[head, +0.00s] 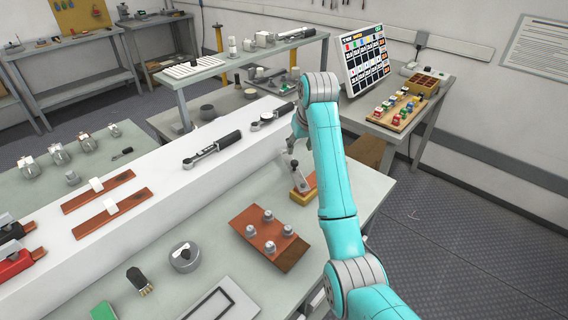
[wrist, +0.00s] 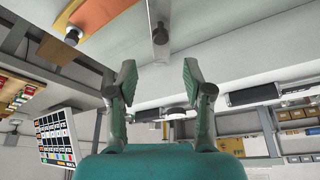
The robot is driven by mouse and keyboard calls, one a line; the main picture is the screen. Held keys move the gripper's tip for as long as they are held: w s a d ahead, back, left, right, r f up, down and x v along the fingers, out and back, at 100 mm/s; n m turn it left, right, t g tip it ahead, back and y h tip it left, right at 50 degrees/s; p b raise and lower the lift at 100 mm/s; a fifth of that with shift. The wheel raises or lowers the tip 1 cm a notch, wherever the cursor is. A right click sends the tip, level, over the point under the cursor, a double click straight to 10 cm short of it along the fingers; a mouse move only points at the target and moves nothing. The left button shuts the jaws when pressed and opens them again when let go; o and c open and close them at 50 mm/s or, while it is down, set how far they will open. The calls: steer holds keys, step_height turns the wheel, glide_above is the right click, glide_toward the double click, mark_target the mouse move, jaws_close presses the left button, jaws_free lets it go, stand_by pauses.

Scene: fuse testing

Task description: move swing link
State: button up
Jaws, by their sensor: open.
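A swing link (head: 297,174), a small grey lever, stands on an orange base block with a yellow edge (head: 304,196) near the right end of the bench. In the wrist view, a grey metal bar with a dark round knob, apparently the link (wrist: 158,18), shows at the top middle, beyond my fingertips. The orange base (wrist: 105,18) shows at the upper left with a dark knob. My gripper (wrist: 157,75) is open with nothing between its fingers, apart from the bar. In the head view my teal arm hides most of the gripper and part of the block.
A brown board with several metal posts (head: 268,237) lies left of the block. A long white raised ledge (head: 165,185) behind carries torque-wrench-like tools (head: 212,150). A round grey gauge (head: 185,257) sits further left. A side table with coloured parts and an upright panel (head: 368,58) stands at right.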

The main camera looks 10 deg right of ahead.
mark_target(295, 161)
steer(key=x, duration=1)
steer(key=shift+w+a+f, duration=0.1)
steer(key=shift+w+f, duration=0.05)
steer(key=shift+f, duration=0.1)
jaws_close()
